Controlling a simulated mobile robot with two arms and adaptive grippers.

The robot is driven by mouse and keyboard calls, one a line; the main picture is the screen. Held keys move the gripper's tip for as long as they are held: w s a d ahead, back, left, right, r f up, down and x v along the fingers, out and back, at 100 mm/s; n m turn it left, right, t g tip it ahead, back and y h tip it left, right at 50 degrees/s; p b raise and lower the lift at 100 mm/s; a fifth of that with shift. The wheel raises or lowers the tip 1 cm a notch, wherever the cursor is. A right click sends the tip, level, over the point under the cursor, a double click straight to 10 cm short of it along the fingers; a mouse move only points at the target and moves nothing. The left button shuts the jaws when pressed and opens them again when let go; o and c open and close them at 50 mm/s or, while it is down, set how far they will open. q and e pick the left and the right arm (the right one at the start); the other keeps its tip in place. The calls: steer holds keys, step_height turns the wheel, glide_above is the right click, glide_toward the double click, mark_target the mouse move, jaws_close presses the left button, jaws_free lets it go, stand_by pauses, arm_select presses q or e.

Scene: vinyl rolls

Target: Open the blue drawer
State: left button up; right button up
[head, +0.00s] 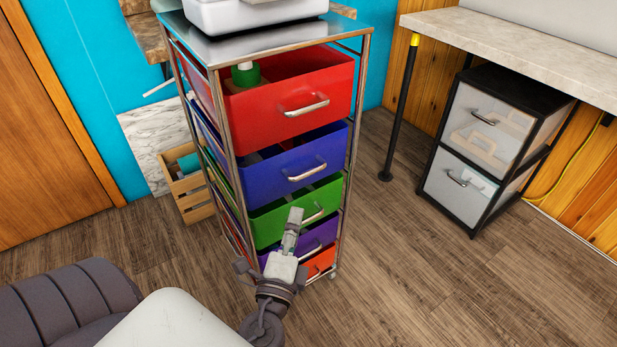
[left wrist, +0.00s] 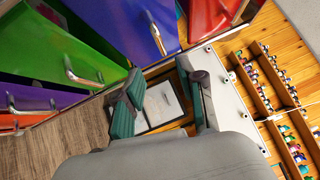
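The blue drawer (head: 300,160) is second from the top in a metal-framed drawer cart. Its front looks roughly in line with the other drawers, and its metal handle (head: 307,172) is clear. My left gripper (head: 296,215) is in front of the green drawer, lower than the blue handle. In the left wrist view the gripper (left wrist: 160,67) has its two fingers apart with nothing between them. That view also shows the blue drawer (left wrist: 122,22) and its handle (left wrist: 153,33), beyond the fingertips and apart from them. My right gripper is in neither view.
A red drawer (head: 290,95) is above the blue one. Green (head: 270,222), purple (head: 325,233) and orange (head: 322,262) drawers are below. A wooden crate (head: 190,190) stands left of the cart, and a black-framed drawer unit (head: 462,187) stands right. Floor in front is clear.

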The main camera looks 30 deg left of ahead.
mark_target(308, 173)
arm_select(q)
steer(key=p+x, duration=0.1)
steer(key=x, duration=1.2)
steer(key=shift+w+a, duration=0.15)
steer(key=shift+w, duration=0.1)
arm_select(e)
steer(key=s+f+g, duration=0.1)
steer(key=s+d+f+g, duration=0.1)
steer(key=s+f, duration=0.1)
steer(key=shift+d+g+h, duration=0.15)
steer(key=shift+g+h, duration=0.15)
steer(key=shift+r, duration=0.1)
arm_select(q)
jaws_close()
